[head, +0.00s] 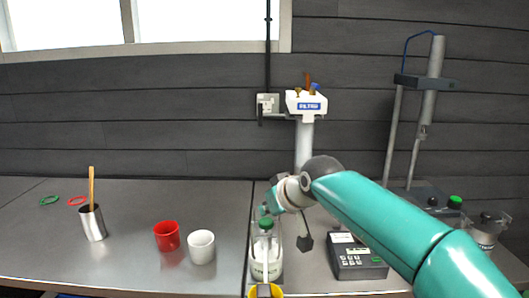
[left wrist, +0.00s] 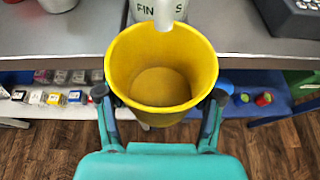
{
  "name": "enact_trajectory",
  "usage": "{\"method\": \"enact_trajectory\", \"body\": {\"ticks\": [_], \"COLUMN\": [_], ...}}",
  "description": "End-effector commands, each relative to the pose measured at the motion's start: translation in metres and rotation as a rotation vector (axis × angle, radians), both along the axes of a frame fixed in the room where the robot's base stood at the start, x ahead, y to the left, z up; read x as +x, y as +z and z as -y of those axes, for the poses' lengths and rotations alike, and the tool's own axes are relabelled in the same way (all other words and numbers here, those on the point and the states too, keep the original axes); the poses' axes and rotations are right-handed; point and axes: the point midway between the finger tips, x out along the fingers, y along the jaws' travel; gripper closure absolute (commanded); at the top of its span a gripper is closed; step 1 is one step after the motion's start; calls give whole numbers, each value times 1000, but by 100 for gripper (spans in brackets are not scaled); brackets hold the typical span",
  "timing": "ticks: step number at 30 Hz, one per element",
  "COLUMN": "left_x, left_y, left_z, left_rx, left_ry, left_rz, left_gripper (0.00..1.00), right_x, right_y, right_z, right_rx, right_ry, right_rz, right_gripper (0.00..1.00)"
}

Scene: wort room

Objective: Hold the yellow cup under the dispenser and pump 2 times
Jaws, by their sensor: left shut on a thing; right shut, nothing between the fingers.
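The yellow cup (left wrist: 162,80) is upright in the left wrist view, and my left gripper (left wrist: 165,97) is shut on it with a finger on each side. It is held off the front edge of the worktop. The pale spout of the dispenser (left wrist: 157,12) reaches over the cup's far rim. In the head view the dispenser (head: 266,262) is a pale bottle with a green top, and only a sliver of the cup (head: 278,293) shows at the bottom edge. My right gripper (head: 270,207) is shut and empty, just above the green top; whether they touch is unclear.
A red cup (head: 167,236) and a white cup (head: 201,246) stand left of the dispenser. A metal pot (head: 92,223) with a stick is farther left. A grey instrument (head: 356,257) stands to the right, with a stand (head: 427,90) behind.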

Motion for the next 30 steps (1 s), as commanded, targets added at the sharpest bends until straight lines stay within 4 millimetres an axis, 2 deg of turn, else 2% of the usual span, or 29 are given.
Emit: {"method": "enact_trajectory", "body": {"ticks": [16, 30], "left_x": [0, 0], "left_y": [0, 0], "left_z": [0, 0], "left_rx": [0, 0], "left_ry": [0, 0], "left_rz": [1, 1], "left_gripper": [71, 71], "right_x": [0, 0], "right_y": [-1, -16], "right_z": [0, 0], "right_rx": [0, 0], "right_ry": [0, 0], "right_rz": [0, -1], "right_gripper": [100, 100]}}
